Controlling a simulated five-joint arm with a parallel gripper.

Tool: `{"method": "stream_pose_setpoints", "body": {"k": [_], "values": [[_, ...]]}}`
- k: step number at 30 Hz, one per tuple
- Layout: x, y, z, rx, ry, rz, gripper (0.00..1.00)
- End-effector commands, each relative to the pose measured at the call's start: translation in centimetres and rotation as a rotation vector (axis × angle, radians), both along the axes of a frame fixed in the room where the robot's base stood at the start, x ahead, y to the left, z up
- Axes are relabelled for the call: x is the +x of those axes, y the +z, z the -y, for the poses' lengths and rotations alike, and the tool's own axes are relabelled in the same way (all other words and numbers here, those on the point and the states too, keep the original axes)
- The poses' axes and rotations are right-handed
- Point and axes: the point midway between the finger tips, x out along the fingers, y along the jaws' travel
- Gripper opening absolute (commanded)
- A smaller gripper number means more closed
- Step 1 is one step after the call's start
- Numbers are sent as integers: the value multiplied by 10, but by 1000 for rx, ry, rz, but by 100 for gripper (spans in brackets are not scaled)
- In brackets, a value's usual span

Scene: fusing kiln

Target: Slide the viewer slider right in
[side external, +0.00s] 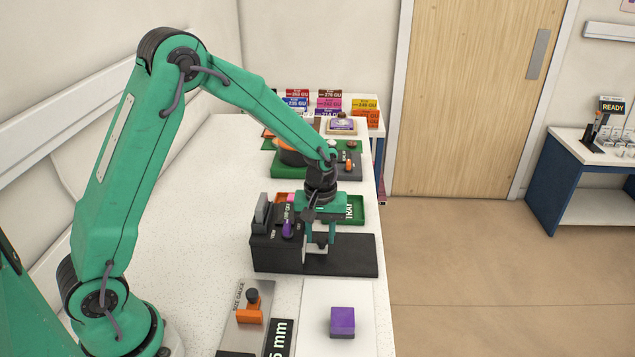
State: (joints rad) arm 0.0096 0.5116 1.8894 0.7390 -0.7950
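The black viewer (279,252) is a boxy unit standing on the white bench, with a flat black plate (352,256) reaching out to its right. A purple knob-like piece (288,229) shows at its top; I cannot tell for sure which part is the slider. My gripper (318,246) points down at the right side of the box, low over the near end of the plate. Its two fingers look spaced apart, with a small pale grey piece between or behind their tips. I cannot tell whether they touch it.
In front are a size gauge (237,337) with an orange, black-topped piece (250,307), and a purple block (342,321) on a white pad. Behind my gripper are a green tray (357,209), a green mat (289,171) and colored labelled boxes (328,103). The bench's left side is clear.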

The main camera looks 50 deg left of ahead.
Motion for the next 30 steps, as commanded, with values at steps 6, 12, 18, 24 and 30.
{"method": "stream_pose_setpoints", "body": {"k": [6,12,18,24,30], "values": [[0,-2,0,0,3,-7,44],[9,-2,9,0,0,-6,44],[19,11,19,0,1,0,44],[19,40,19,0,1,1,44],[20,68,19,0,0,1,44]]}}
